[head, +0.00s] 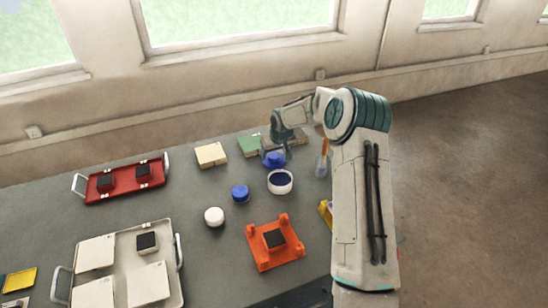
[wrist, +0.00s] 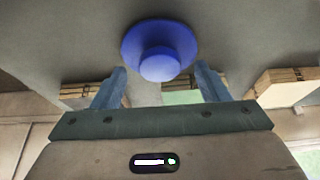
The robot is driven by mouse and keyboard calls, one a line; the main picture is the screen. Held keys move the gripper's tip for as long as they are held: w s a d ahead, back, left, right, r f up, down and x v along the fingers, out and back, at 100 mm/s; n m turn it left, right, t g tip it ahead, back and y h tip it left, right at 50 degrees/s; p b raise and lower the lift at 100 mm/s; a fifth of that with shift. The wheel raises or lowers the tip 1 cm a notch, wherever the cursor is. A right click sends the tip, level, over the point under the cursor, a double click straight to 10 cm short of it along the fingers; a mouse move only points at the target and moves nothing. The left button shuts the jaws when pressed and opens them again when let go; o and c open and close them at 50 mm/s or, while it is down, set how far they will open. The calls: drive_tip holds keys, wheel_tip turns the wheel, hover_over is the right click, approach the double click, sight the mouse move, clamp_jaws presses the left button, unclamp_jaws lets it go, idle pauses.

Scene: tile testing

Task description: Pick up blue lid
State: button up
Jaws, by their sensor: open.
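The blue lid (head: 274,160) lies on the grey table, toward the back right. In the wrist view the lid (wrist: 160,50) shows a wide round rim with a round knob at its centre. My gripper (head: 278,151) is directly over the lid in the head view. In the wrist view my gripper (wrist: 162,72) is open and its two fingers stand apart on either side of the knob's line. The fingers do not visibly touch the lid, and the exact height gap cannot be told.
A white bowl with a blue inside (head: 281,188) and a blue cylinder (head: 240,193) stand close in front. A clear vessel (head: 321,166) is just right. Green (head: 249,146) and tan boxes (head: 211,155) stand behind left. An orange holder (head: 262,254) is nearer.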

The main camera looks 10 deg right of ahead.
drive_tip(key=shift+w+f, duration=0.2)
drive_tip(key=shift+f, duration=0.4)
drive_tip(key=shift+c, duration=0.2)
drive_tip(key=c, duration=1)
drive_tip(key=shift+r, duration=0.15)
